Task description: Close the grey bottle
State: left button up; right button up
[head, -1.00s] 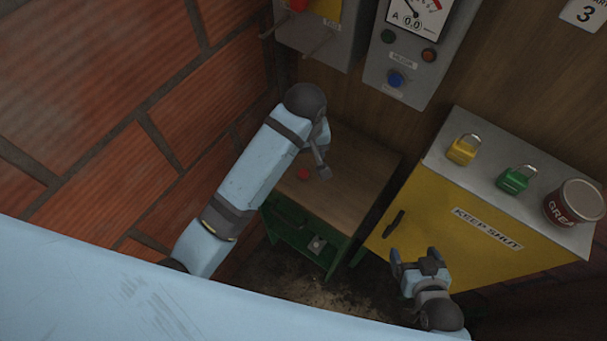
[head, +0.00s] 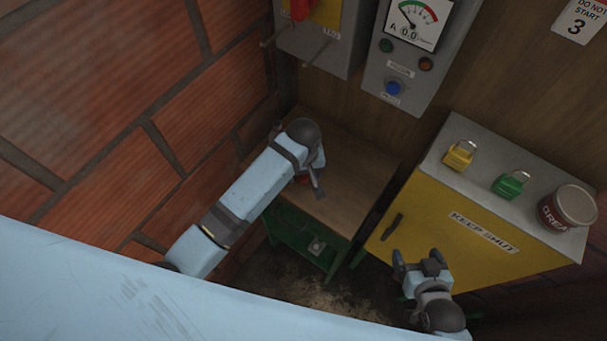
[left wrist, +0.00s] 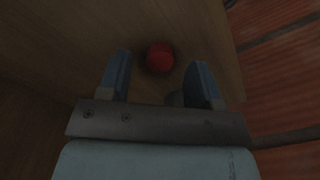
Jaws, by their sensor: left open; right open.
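A small round red thing, possibly a cap, (left wrist: 160,57) lies on the wooden bench top, seen between my left gripper's fingers in the left wrist view. In the head view the red thing (head: 301,179) is partly hidden by that gripper. My left gripper (head: 317,183) is open over the bench; its spread fingers also show in the left wrist view (left wrist: 158,62). A small dim greyish shape (left wrist: 175,99) shows between the finger bases; I cannot tell whether it is the grey bottle. No grey bottle is clearly visible. My right gripper (head: 419,262) is open and empty before the yellow cabinet.
The wooden bench (head: 352,187) has clear top at its right. The yellow cabinet (head: 440,221) carries a yellow padlock (head: 459,156), a green padlock (head: 509,185) and a grease tin (head: 567,207). A brick wall (head: 110,130) bounds the left; a meter box (head: 412,55) hangs behind.

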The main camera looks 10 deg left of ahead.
aim_at(303, 177)
pick_arm(q)
jog(key=shift+f, duration=0.7)
jog(key=c, duration=1)
jog(key=shift+r, duration=0.15)
notch_tip(303, 177, up, 10)
jog(key=shift+f+b, duration=0.1)
jog(key=shift+b, duration=0.45)
